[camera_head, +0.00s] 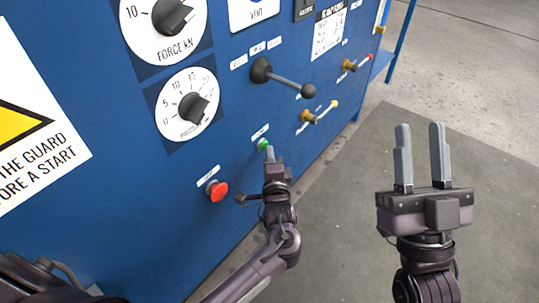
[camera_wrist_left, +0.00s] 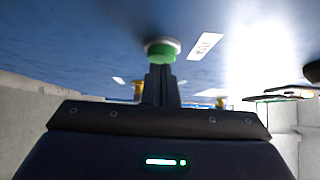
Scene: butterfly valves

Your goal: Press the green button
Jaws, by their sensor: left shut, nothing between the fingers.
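The green button (camera_head: 262,145) is on the blue panel, right of and above a red button (camera_head: 217,190). It also shows in the left wrist view (camera_wrist_left: 161,50), a green cap on a pale collar straight beyond the fingertips. My left gripper (camera_head: 269,152) is shut and empty, its fingertips at the green button. In the left wrist view my left gripper (camera_wrist_left: 160,70) overlaps the lower edge of the cap; I cannot tell whether they touch. My right gripper (camera_head: 419,143) is open and empty, held over the floor away from the panel.
The blue panel (camera_head: 110,220) carries dials, a black lever handle (camera_head: 285,80) and brass valves with yellow (camera_head: 318,113) and red (camera_head: 357,64) handles, above and right of the green button. A warning sign (camera_head: 35,130) is at left. Floor right of the panel is clear.

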